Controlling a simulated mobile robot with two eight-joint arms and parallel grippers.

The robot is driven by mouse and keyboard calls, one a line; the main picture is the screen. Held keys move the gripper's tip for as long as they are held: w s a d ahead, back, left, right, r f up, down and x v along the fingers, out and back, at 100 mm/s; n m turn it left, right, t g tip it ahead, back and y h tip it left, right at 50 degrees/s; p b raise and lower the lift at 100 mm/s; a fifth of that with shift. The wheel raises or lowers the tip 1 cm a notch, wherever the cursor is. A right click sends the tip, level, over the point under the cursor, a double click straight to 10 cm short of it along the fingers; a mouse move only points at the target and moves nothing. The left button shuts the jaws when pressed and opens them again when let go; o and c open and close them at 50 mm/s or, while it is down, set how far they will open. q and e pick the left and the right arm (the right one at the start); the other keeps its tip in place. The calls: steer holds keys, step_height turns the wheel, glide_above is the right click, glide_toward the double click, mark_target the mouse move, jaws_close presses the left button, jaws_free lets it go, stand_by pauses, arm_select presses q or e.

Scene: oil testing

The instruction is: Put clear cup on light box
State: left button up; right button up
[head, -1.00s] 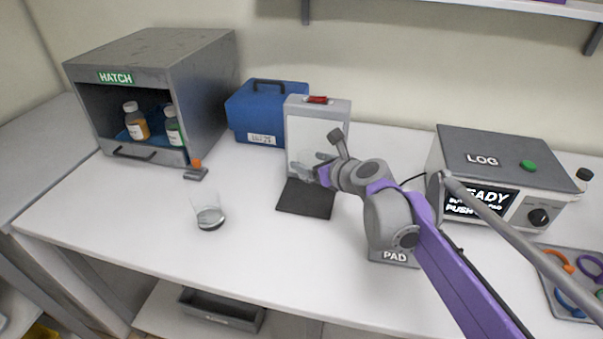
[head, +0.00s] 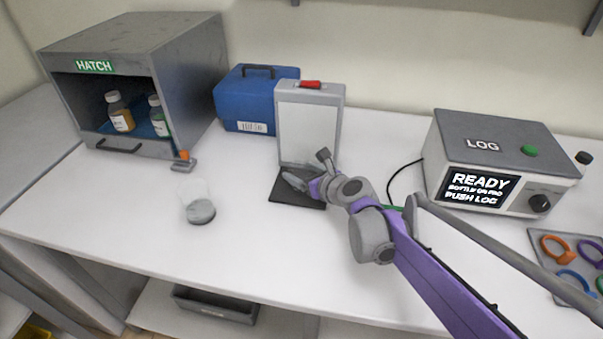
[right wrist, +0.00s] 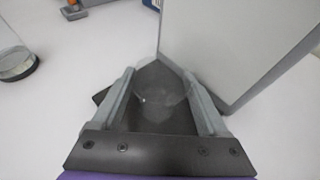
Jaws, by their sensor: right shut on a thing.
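The light box (head: 308,125) stands upright at the back of the bench, with a pale panel, a red switch on top and a dark plate (head: 292,200) at its foot. My right gripper (head: 305,182) is over this plate, close to the panel. In the right wrist view its fingers are shut on a faint clear cup (right wrist: 160,88), seen against the dark plate. I cannot tell whether the cup touches the plate. A second clear vessel with a grey bottom (head: 200,210) stands apart to the left. My left gripper is not in view.
A grey hatch box (head: 195,95) with bottles inside stands at back left, and a blue case (head: 245,100) beside the light box. The LOG device (head: 490,150) and a tray of coloured rings (head: 548,262) are at right. The front left bench is clear.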

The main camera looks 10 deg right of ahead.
steer(key=shift+f, duration=0.1)
steer(key=shift+f, duration=0.15)
steer(key=o, duration=1.3)
steer(key=shift+c, duration=0.2)
steer(key=shift+r, duration=0.2)
steer(key=shift+s+d+r, duration=0.1)
steer(key=shift+s+r, duration=0.05)
steer(key=p+v, duration=0.1)
steer(key=v, duration=1)
steer(key=shift+s+d, duration=0.15)
steer(key=shift+s, duration=0.05)
steer(key=shift+r, duration=0.1)
